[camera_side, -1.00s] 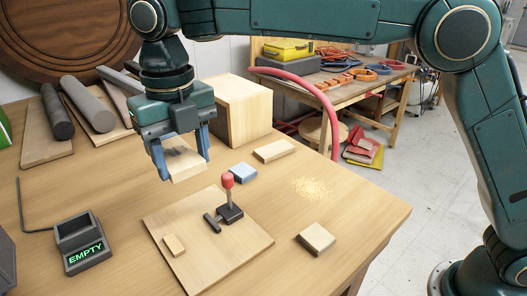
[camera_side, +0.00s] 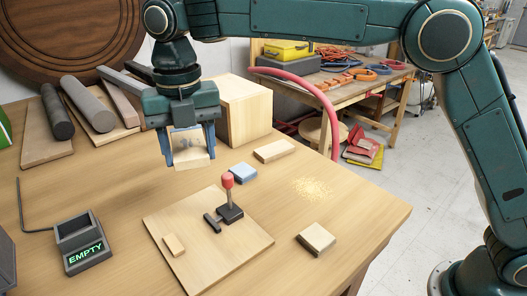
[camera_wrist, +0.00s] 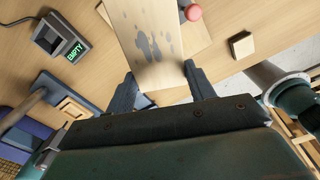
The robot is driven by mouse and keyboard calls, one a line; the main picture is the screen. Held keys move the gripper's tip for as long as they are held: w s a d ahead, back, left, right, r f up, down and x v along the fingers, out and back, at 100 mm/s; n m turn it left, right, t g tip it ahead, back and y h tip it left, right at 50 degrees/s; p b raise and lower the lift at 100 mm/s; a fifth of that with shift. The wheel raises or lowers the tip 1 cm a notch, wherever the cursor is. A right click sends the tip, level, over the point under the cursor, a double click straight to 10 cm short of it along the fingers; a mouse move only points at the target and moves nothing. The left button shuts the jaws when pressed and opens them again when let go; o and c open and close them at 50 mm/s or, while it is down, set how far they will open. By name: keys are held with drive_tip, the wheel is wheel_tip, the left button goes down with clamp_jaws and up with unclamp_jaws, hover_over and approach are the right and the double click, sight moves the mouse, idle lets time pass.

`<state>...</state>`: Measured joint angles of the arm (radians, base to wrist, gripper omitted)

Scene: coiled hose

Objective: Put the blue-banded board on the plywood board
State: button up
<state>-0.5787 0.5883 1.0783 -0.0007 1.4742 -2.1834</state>
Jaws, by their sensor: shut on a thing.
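My gripper (camera_side: 189,163) is shut on a pale wooden board (camera_side: 190,147) with grey-blue stains, holding it above the table behind the plywood board. The wrist view shows this held board (camera_wrist: 150,40) between the fingers, reaching away from the gripper (camera_wrist: 160,72). I see no clear blue band on it; the fingers cover its sides. The plywood board (camera_side: 205,262) lies flat on the table, with a red-handled clamp (camera_side: 230,205) and a small wooden block (camera_side: 174,245) on it. A small blue-topped block (camera_side: 243,173) lies behind it.
A loose wooden block (camera_side: 317,238) lies right of the plywood board, and another (camera_side: 273,150) lies behind it. A large wooden box (camera_side: 245,108) stands behind my gripper. A dark holder marked EMPTY (camera_side: 84,243) stands at the left. Sawdust (camera_side: 314,188) lies at the right.

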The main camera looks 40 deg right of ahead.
drive_tip(key=w+d+f+m, duration=0.3)
drive_tip(key=w+d+m, duration=0.45)
drive_tip(key=m, duration=0.55)
drive_tip(key=n, duration=3.5)
hover_over(284, 144)
wheel_tip(284, 144, down, 7)
drive_tip(key=shift+d+f, duration=0.1)
drive_tip(key=shift+f, duration=3.95)
drive_tip(key=shift+f, duration=0.15)
